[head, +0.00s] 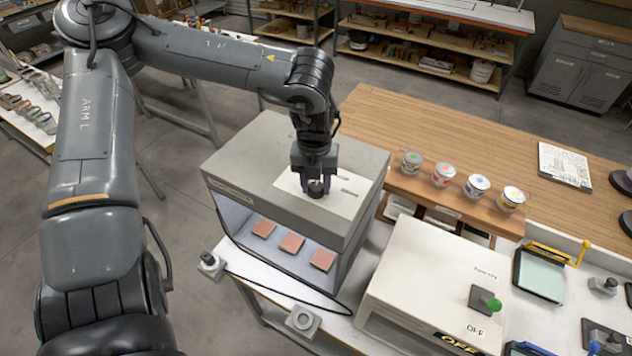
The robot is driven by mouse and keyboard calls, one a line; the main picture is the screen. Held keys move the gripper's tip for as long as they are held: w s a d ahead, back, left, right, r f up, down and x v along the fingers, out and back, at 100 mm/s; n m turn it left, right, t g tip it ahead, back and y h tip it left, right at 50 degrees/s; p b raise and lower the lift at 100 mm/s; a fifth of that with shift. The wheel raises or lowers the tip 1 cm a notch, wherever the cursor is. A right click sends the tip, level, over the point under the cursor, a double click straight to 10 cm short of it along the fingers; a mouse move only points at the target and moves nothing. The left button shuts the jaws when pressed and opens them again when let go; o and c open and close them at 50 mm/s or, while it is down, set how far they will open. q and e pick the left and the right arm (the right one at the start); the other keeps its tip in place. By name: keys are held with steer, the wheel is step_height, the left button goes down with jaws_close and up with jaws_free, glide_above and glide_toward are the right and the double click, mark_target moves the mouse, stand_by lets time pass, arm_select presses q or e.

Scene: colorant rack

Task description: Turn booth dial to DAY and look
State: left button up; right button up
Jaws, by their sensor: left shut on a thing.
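The grey booth (230,168) stands left of centre with its open, lit front facing me. Several reddish-brown sample tiles (292,243) lie in a row inside it. A white plate (345,203) is on the booth's top, with dark markings too small to read. My left gripper (316,188) reaches down onto this plate and is shut on a dark round dial (317,186). The fingers cover most of the dial, so its setting is hidden. My right gripper is not in view.
A white box (418,272) with a green-knobbed lever and OFF labels stands to the right. Several small colorant cans (443,175) line a wooden shelf behind. A cable and small grey boxes (303,321) lie in front of the booth. The wooden counter (440,130) is mostly clear.

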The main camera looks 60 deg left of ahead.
mark_target(315, 185)
arm_select(q)
steer(key=o, duration=1.1)
steer(key=shift+c, duration=0.2)
step_height(315, 185, up, 11)
steer(key=b, duration=0.1)
steer(key=shift+s+a+f, duration=0.1)
